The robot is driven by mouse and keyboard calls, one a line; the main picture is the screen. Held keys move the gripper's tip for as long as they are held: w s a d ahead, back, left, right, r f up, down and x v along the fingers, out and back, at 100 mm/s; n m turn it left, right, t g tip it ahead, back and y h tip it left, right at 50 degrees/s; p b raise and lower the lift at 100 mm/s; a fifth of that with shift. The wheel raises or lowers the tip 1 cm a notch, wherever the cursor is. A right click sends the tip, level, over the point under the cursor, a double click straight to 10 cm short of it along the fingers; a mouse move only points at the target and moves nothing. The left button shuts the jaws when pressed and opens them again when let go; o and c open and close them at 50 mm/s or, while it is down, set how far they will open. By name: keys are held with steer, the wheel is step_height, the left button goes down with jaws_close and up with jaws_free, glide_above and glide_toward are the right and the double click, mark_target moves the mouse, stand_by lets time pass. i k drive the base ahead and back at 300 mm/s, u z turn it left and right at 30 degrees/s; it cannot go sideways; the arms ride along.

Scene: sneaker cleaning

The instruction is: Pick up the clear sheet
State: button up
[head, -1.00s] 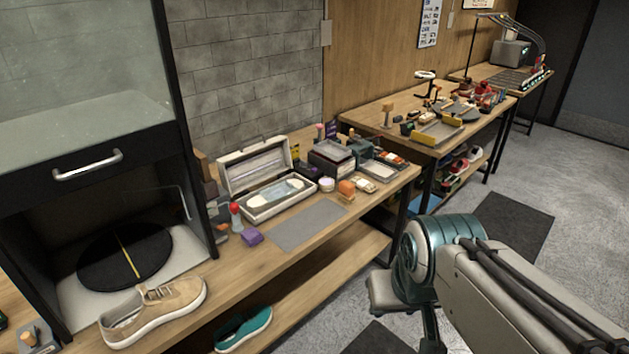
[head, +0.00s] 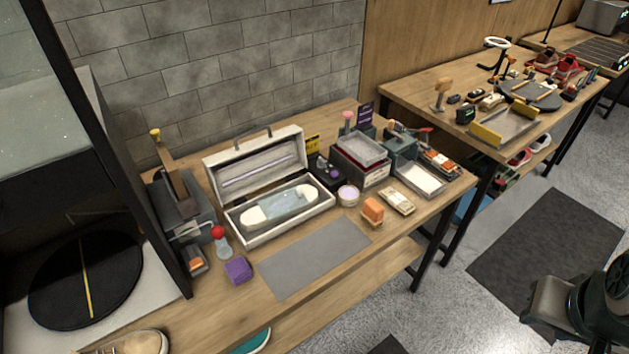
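In the head view an open white case (head: 231,221) stands on the near workbench with its lid up. A long cream shape lies in it, and a pale bluish, see-through piece (head: 284,205) covers its middle; this looks like the clear sheet, though I cannot be sure at this size. A flat grey mat (head: 314,260) lies in front of the case. Part of my arm shows at the lower right, well away from the case. The fingers of my gripper cannot be made out.
A purple block (head: 238,270), a red-topped bottle (head: 219,240), a round tin (head: 348,195), an orange block (head: 372,211) and a brush (head: 397,201) surround the mat. Stacked boxes (head: 361,163) and a white tray (head: 418,180) stand right of the case. A glass-fronted cabinet is at left.

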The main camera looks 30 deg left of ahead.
mark_target(278, 204)
steer(key=u, duration=0.4)
steer(key=i, duration=0.9)
steer(key=u, duration=1)
steer(key=i, duration=0.35)
steer(key=u, duration=0.3)
